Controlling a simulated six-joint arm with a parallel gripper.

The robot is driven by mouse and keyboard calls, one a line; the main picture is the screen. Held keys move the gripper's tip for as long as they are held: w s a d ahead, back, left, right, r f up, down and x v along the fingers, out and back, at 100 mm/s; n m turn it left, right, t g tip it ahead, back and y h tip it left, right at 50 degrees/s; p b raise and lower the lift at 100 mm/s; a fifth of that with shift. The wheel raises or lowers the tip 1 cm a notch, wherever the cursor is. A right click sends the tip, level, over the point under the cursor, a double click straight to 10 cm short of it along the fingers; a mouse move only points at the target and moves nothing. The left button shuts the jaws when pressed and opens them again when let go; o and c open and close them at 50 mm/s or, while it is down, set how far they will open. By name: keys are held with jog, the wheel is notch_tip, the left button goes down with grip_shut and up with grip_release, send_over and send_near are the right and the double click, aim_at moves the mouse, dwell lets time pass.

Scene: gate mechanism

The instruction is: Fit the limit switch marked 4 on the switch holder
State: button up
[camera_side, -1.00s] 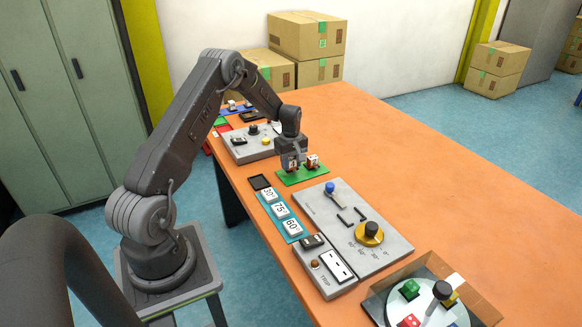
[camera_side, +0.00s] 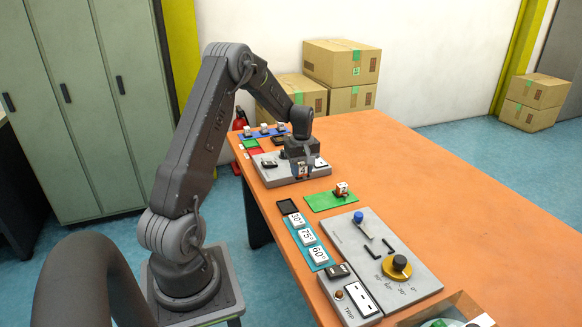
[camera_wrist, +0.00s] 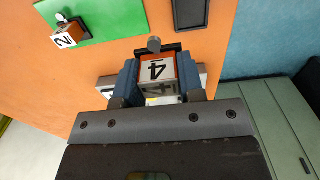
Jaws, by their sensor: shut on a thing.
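My gripper (camera_side: 301,172) is shut on the limit switch marked 4. In the wrist view the switch (camera_wrist: 157,69) is a white and orange-brown block with a black 4 and a grey round tip, between the two blue-grey fingers (camera_wrist: 158,88). In the side view the switch (camera_side: 302,171) shows small and dark-edged, over the rear grey board (camera_side: 268,179). I cannot tell whether it touches the board. The switch holder cannot be made out clearly; my gripper covers part of that board. A switch marked 2 (camera_wrist: 66,36) stands on the green mat (camera_wrist: 110,18).
The green mat (camera_side: 322,204) lies just in front of the rear board. Nearer are a black tray (camera_side: 288,206), a blue strip of angle tags (camera_side: 308,240) and a grey panel with a yellow dial (camera_side: 397,268).

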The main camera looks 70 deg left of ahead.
jog(key=w+d+f, duration=0.1)
jog(key=w+d, duration=0.7)
jog(key=d, duration=0.7)
send_over(380, 250)
jog(key=f, duration=0.1)
jog(key=shift+s+f, duration=0.1)
jog(key=shift+f, duration=3.35)
jog(key=shift+f, duration=0.15)
jog(key=o, duration=1)
